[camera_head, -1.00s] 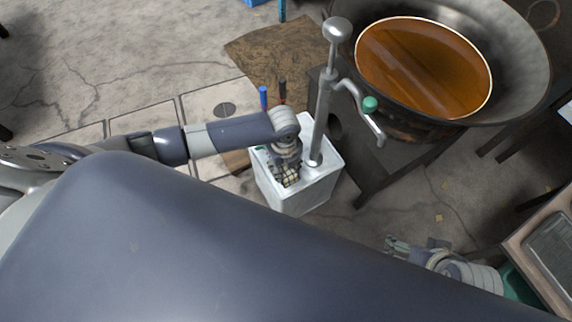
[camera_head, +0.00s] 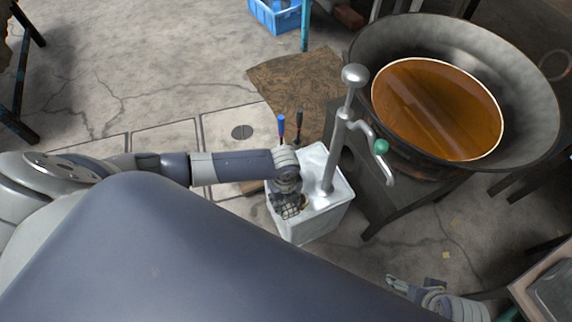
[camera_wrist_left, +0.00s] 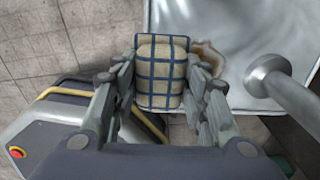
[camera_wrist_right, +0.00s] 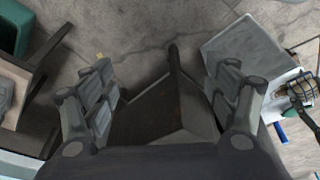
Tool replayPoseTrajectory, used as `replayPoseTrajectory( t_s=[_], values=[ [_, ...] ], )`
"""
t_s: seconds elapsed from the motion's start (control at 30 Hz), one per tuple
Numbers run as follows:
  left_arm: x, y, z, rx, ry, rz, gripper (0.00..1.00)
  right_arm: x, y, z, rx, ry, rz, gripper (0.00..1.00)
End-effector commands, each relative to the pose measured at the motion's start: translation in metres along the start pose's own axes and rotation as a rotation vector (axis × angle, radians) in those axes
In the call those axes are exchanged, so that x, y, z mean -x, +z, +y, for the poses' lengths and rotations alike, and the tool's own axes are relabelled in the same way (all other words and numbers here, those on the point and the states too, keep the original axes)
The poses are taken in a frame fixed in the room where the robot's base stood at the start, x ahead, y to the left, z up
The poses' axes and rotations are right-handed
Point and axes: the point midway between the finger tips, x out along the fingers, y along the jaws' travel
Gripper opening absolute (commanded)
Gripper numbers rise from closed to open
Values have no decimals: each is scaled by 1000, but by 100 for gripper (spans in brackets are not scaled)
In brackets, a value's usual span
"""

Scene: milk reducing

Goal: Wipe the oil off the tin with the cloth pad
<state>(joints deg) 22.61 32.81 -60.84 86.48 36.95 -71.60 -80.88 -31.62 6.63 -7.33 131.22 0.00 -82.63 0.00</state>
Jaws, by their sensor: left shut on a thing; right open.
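The tin (camera_head: 312,228) is a silvery square can on the floor, with a hand pump (camera_head: 331,150) rising from its top. My left gripper (camera_head: 288,204) is over the left part of the tin's top. It is shut on the cloth pad (camera_wrist_left: 160,72), a cream pad with blue checks. In the left wrist view the pad is at the tin's (camera_wrist_left: 225,25) left edge; whether it touches the top is unclear. A brown oil patch (camera_wrist_left: 211,58) shows just right of the pad; the pad may hide part of it. My right gripper (camera_wrist_right: 165,85) is open and empty, apart from the tin.
A large wok (camera_head: 450,100) of brown oil stands behind right of the tin. The pump's spout (camera_head: 388,172) points towards it. Blue and dark upright handles (camera_head: 281,125) stand behind the tin. A blue crate (camera_head: 275,16) is at the back.

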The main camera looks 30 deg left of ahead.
Motion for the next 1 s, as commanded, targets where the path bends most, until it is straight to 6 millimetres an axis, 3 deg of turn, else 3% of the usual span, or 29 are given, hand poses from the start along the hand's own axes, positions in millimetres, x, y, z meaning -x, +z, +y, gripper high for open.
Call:
replayPoseTrajectory(
  t_s=[0.77,0.87,1.0],
  values=[
    [-1,0,-50,0,-1,-1,22,22,-2,1,-2,2,13,80],
    [0,0,-59,0,-1,-1,22,36,1,2,-1,4,16,80],
    [0,0,-71,-1,-1,0,22,39,1,2,-1,4,19,80]
  ],
)
